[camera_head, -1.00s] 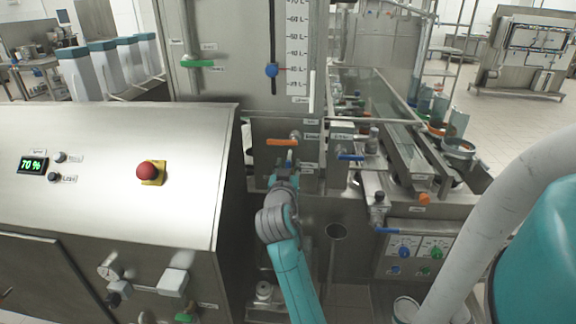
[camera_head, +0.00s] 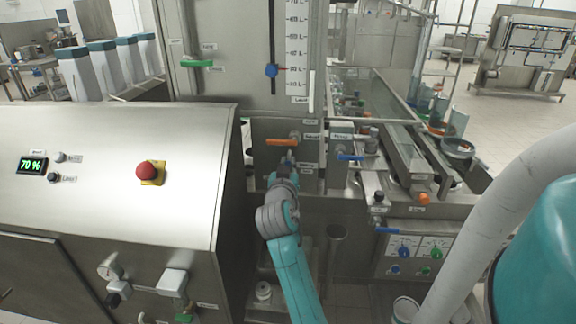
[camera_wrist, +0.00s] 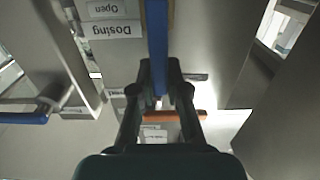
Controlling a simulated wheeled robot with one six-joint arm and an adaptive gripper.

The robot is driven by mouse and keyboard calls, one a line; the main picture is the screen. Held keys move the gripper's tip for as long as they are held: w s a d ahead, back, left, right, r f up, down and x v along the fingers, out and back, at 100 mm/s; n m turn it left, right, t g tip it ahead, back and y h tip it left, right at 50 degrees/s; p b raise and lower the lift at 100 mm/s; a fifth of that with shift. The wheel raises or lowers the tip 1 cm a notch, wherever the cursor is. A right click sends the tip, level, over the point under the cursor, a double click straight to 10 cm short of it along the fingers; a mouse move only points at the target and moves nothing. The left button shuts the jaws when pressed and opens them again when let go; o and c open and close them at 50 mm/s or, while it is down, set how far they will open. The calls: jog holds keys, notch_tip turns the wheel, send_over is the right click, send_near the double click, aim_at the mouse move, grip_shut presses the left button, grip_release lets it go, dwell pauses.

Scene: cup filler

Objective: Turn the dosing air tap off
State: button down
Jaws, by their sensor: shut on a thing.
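A blue lever handle (camera_wrist: 157,45) stands upright in the wrist view, beside an upside-down label that reads "Dosing" and "Open". My gripper (camera_wrist: 158,88) is shut on the end of this handle, one finger on each side. In the head view my gripper (camera_head: 288,160) is at the steel panel, just below an orange tap handle (camera_head: 281,142). The blue handle it holds is hidden there behind my gripper and arm.
The orange handle also shows in the wrist view (camera_wrist: 180,115), close beyond the fingers. Another blue tap handle (camera_head: 350,157) is to the right. The control cabinet (camera_head: 110,190) with a red button (camera_head: 147,171) stands to the left.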

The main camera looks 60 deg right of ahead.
jog(key=w+n, duration=0.1)
jog(key=n, duration=0.2)
jog(key=w+a+n, duration=0.1)
jog(key=n, duration=0.1)
jog(key=shift+w+f, duration=0.35)
jog(key=shift+f, duration=0.05)
jog(key=n, duration=0.1)
jog(key=w+f+n, duration=0.1)
jog(key=n, duration=0.1)
jog(key=a+n, duration=0.1)
jog(key=n, duration=0.1)
jog(key=shift+w+f, duration=0.3)
jog(key=shift+w, duration=0.05)
jog(key=f+n, duration=0.1)
jog(key=n, duration=0.1)
jog(key=w+f+n, duration=0.1)
jog(key=n, duration=0.1)
jog(key=shift+a+f, duration=0.1)
jog(key=shift+a, duration=0.05)
jog(key=shift+w+f+n, duration=0.1)
jog(key=shift+f+n, duration=0.4)
jog(key=shift+n, duration=0.5)
jog(key=shift+w+f+n, duration=0.1)
jog(key=shift+f+n, duration=0.35)
jog(key=shift+n, duration=0.55)
jog(key=c, duration=1.1)
grip_release()
jog(key=shift+c, duration=0.2)
jog(key=shift+s+a, duration=0.1)
jog(key=shift+a, duration=0.1)
